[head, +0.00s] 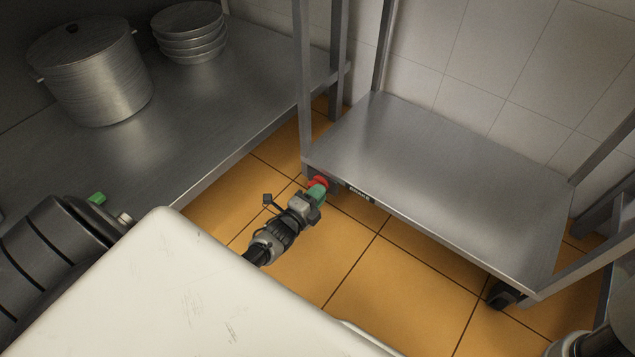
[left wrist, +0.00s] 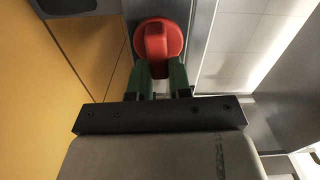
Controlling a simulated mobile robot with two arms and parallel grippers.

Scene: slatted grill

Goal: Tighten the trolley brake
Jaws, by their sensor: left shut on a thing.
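The trolley (head: 430,180) is a metal frame with a low flat shelf, standing on the tiled floor in the head view. A red brake knob (head: 318,181) sits at its near left corner, under the shelf edge. It shows as a rounded red knob (left wrist: 158,38) at the top of the left wrist view. My left gripper (head: 316,191) reaches it from below left, with green fingers. In the left wrist view its fingers (left wrist: 159,70) are on both sides of the knob's near part, shut on it. My right gripper is not in view.
A dark label (head: 360,194) is on the shelf's front edge. A black caster (head: 503,295) stands under the near right corner. A steel counter (head: 190,125) at left holds a large pot (head: 92,72) and stacked metal dishes (head: 190,35). Orange floor (head: 345,270) before the trolley is clear.

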